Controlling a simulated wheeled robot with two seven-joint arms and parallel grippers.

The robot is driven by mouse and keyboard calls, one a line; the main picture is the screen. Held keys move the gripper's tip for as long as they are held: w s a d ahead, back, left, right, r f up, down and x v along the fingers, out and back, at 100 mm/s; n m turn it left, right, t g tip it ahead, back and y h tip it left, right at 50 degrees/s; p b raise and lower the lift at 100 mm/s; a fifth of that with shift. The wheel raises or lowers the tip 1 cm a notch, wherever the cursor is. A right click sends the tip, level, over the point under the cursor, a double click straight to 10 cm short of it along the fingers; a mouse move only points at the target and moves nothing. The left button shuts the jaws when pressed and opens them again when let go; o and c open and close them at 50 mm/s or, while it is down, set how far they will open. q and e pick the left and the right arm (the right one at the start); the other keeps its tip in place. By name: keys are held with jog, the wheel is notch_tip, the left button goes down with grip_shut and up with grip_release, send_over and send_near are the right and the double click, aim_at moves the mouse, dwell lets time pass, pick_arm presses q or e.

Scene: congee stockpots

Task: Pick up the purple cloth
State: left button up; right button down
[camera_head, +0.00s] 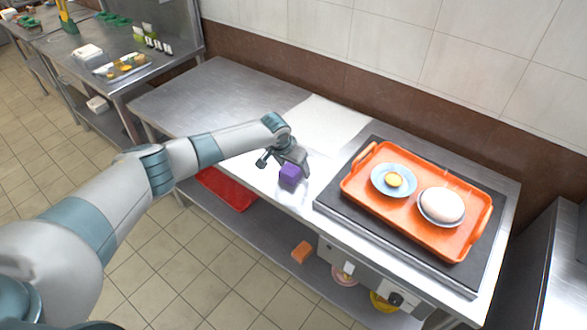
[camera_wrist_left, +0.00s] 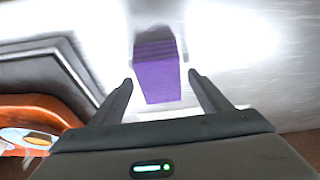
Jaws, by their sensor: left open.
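The purple cloth (camera_head: 290,175) is a small folded block on the steel counter, left of the dark griddle plate. In the left wrist view the purple cloth (camera_wrist_left: 157,68) lies ahead of and partly between the fingers. My left gripper (camera_head: 283,163) is close to it, at its upper side in the head view. In the left wrist view my left gripper (camera_wrist_left: 160,84) is open, with one finger on each side of the cloth's near end and gaps between. My right gripper is not in view.
An orange tray (camera_head: 363,201) with a blue plate (camera_head: 381,184) and a bowl holding a white mound (camera_head: 443,205) sits on the dark plate (camera_head: 332,196) at right. The counter's left part (camera_head: 190,100) is clear. A red tray (camera_head: 226,190) lies on the lower shelf.

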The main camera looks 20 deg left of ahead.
pick_arm(q)
jog(key=shift+w+f, duration=0.1)
jog(key=shift+f, duration=0.2)
jog(key=shift+f, duration=0.25)
dwell(0.8)
jog(key=c, duration=1.2)
